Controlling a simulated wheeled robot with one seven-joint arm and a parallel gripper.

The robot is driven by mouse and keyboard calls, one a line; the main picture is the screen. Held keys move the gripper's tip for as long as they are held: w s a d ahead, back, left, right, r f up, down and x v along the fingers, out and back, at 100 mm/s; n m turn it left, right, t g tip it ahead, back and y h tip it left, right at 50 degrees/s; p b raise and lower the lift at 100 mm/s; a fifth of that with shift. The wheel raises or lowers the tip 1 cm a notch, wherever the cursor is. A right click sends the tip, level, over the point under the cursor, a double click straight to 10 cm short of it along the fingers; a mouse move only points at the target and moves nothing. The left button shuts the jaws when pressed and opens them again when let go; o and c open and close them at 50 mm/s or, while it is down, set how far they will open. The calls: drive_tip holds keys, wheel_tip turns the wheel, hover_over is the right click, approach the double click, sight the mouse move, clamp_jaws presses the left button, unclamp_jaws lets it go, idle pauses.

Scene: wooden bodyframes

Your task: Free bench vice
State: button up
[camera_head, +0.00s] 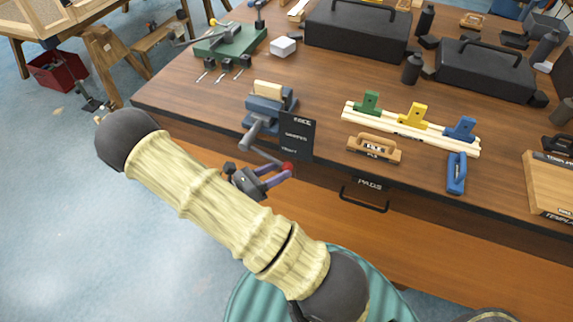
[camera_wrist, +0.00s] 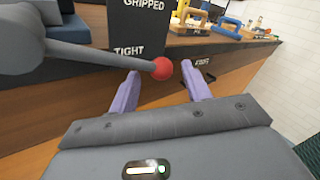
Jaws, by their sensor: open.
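The blue and grey bench vice (camera_head: 266,105) is mounted at the front edge of the wooden bench, with a pale wooden block (camera_head: 268,89) at its jaws. Its grey handle bar ends in a red ball (camera_head: 288,167), which also shows in the wrist view (camera_wrist: 162,68). A black sign (camera_head: 298,135) stands beside the vice; in the wrist view it reads "GRIPPED" and "TIGHT" (camera_wrist: 137,28). My gripper (camera_head: 282,174) is open, its purple fingers apart. In the wrist view the red ball appears between and just beyond the fingertips (camera_wrist: 160,82). Contact cannot be told.
A drawer marked "PADS" with a black handle (camera_head: 364,196) is in the bench front, right of my gripper. Coloured clamps on a pale board (camera_head: 411,128), a sanding block (camera_head: 373,149) and black toolboxes (camera_head: 357,28) occupy the benchtop. Open floor lies left.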

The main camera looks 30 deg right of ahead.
sight(287, 166)
drive_tip(key=d, duration=0.2)
drive_tip(key=shift+d, duration=0.4)
drive_tip(key=shift+s+d, duration=0.1)
drive_tip(key=shift+d, duration=0.35)
drive_tip(key=shift+c, duration=0.5)
drive_tip(key=shift+a, duration=0.1)
clamp_jaws()
drive_tip(key=shift+r, duration=0.1)
